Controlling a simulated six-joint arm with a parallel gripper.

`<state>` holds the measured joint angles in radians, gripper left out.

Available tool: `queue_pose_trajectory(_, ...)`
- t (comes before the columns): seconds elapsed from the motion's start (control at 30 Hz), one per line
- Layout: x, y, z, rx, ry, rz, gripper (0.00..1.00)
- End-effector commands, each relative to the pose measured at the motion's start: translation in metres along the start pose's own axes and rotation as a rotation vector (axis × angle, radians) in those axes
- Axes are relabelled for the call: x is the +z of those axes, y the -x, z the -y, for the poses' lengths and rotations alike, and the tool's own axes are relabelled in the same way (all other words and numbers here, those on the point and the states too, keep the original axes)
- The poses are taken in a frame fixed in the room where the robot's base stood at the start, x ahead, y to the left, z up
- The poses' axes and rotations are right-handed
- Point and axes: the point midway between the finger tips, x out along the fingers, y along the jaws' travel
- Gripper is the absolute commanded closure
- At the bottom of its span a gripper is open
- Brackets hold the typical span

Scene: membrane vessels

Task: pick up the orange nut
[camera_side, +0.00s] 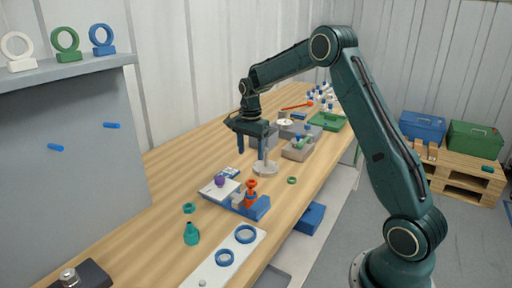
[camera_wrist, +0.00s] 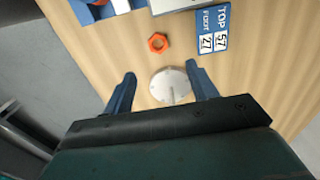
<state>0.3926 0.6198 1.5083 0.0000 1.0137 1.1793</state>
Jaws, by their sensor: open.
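The orange nut (camera_wrist: 158,43) lies flat on the wooden table in the wrist view, its hole facing up. It sits between a white round stand (camera_wrist: 169,86) and a blue-and-white tray at the top edge. My gripper (camera_wrist: 160,71) is open and empty, with its two blue fingers apart. The nut is ahead of the fingertips, and the stand with its thin post shows between the fingers. In the side view my gripper (camera_side: 258,152) hangs above the stand (camera_side: 265,169). There, orange shapes at the tray overlap, so I cannot clearly separate the nut.
A blue label card (camera_wrist: 212,30) lies right of the nut. In the side view, a blue tray (camera_side: 260,208) holds an orange vessel (camera_side: 250,200). A green nut (camera_side: 292,180), a teal nut (camera_side: 189,208) and a teal vessel (camera_side: 191,234) stand nearby. Grey fixtures are behind my gripper.

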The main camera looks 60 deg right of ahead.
Motion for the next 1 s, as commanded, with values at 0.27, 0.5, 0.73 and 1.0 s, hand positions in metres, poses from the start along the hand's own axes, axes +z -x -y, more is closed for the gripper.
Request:
queue_pose_trajectory(0.27, 0.000, -0.041, 0.000, 0.003, 0.001, 0.001, 0.42)
queue_pose_trajectory(0.5, 0.000, -0.055, 0.000, 0.000, 0.001, 0.000, 0.42)
queue_pose_trajectory(0.73, 0.000, -0.058, -0.001, 0.000, 0.001, 0.000, 0.42)
queue_pose_trajectory(1.0, -0.001, -0.083, -0.004, 0.003, 0.000, 0.001, 0.42)
